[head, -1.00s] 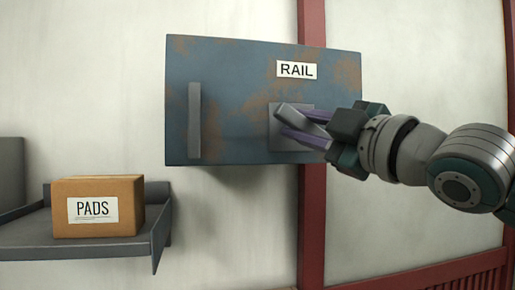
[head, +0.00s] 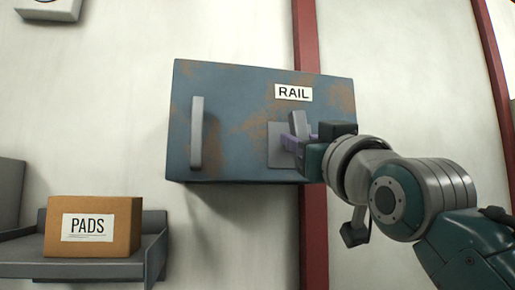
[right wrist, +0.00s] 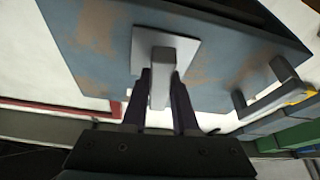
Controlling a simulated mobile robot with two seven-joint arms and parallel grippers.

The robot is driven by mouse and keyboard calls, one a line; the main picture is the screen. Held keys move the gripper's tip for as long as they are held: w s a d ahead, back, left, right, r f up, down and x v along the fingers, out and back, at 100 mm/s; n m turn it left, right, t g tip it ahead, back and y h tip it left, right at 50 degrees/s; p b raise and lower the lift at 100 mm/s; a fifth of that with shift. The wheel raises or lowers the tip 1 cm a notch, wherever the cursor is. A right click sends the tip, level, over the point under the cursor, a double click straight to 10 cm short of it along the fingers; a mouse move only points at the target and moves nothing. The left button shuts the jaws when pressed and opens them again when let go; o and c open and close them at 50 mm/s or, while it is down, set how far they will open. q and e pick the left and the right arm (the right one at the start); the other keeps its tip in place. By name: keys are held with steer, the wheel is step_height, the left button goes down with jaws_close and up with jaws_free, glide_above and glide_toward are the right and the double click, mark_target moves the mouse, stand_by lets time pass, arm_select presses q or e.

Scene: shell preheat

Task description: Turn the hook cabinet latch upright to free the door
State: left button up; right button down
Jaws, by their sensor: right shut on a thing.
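A blue-grey, rust-patched cabinet (head: 235,95) marked RAIL hangs on the wall in the head view. Its grey latch (head: 298,122) sits on a square plate (head: 275,150) at the door's right side. The latch stands nearly upright, its top leaning a little left. My right gripper (head: 299,142) comes in from the right, its purple fingers shut on the latch and partly hiding it. In the right wrist view the latch (right wrist: 160,88) shows between the two dark fingers, with the plate (right wrist: 188,50) behind. My left gripper is not in view.
A grey vertical door handle (head: 197,133) stands out at the cabinet's left; the door looks closed. A cardboard box (head: 118,226) marked PADS sits on a grey shelf (head: 25,268) at lower left. A red post (head: 313,235) runs behind the cabinet.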

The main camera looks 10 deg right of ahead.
steer(key=shift+m+h, duration=0.6)
steer(key=shift+m, duration=0.7)
steer(key=c, duration=0.7)
jaws_free()
steer(key=shift+s+f+b, duration=0.1)
steer(key=shift+b, duration=0.2)
